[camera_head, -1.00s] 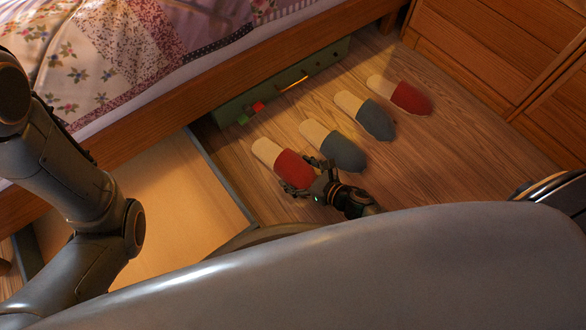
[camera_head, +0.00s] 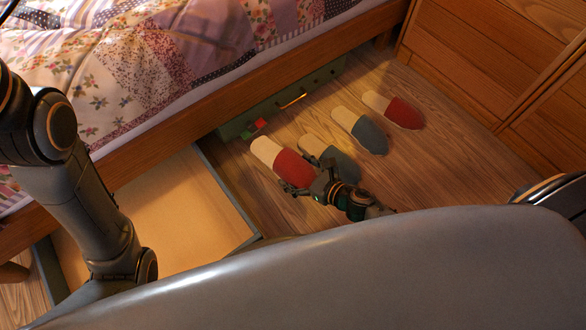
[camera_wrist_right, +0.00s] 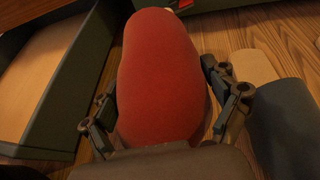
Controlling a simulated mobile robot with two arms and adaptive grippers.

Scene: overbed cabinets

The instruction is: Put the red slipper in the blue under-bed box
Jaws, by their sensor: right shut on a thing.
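The red slipper (camera_head: 289,166), with a beige open heel end, is held at its red toe by my right gripper (camera_head: 311,188). It appears raised slightly off the floor. In the right wrist view the red toe (camera_wrist_right: 160,75) fills the space between the two fingers of my right gripper (camera_wrist_right: 165,112), which press on both sides. The open under-bed box (camera_head: 228,190) is left of the slipper, with a grey-blue rim and a bare beige bottom. Its wall also shows in the right wrist view (camera_wrist_right: 72,85). My left arm comes in from the left; its gripper is out of view.
A grey slipper (camera_head: 338,164) lies close to the right of the held one. Another grey slipper (camera_head: 368,136) and a second red slipper (camera_head: 404,112) lie farther right. A green case (camera_head: 236,128) is under the bed edge. Wooden drawers (camera_head: 480,60) stand at the right.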

